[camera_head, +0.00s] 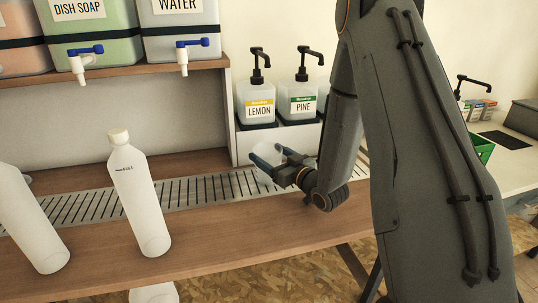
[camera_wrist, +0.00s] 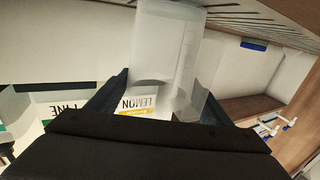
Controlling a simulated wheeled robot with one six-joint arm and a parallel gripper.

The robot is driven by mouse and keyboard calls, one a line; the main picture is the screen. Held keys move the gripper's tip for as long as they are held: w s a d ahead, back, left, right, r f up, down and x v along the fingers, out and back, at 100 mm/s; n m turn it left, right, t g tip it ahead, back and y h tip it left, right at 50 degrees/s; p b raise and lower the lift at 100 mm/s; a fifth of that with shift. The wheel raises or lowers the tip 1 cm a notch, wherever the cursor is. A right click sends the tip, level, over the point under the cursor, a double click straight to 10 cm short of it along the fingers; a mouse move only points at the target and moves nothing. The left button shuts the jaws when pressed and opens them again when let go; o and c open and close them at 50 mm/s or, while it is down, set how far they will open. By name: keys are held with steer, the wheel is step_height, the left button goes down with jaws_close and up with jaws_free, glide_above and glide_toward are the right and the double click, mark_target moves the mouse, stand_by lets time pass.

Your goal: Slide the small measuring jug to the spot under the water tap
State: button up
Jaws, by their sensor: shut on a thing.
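The small measuring jug (camera_head: 264,176) is translucent and pale. My gripper (camera_head: 268,158) is shut on it, at the right end of the slotted drip grate (camera_head: 190,192). The jug also shows in the wrist view (camera_wrist: 165,45), between the two dark fingers (camera_wrist: 160,95). I cannot tell whether its base touches the grate. The water tap (camera_head: 183,58), white with a blue handle, hangs from the WATER drum (camera_head: 178,25) on the shelf, to the left of and above the jug. The grate below that tap looks bare.
A white bottle marked FULL (camera_head: 140,200) stands left of the water tap; another white bottle (camera_head: 30,225) is farther left. LEMON (camera_head: 258,107) and PINE (camera_head: 300,105) pump bottles stand behind my gripper. The DISH SOAP drum (camera_head: 92,40) has its own tap (camera_head: 82,62).

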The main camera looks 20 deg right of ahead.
steer(key=shift+r+p, duration=0.25)
steer(key=shift+p, duration=0.45)
steer(key=a, duration=2.2)
steer(key=shift+f+b, duration=0.2)
steer(key=shift+b, duration=0.1)
stand_by(0.5)
stand_by(0.5)
steer(key=o, duration=1.8)
steer(key=shift+s, duration=0.1)
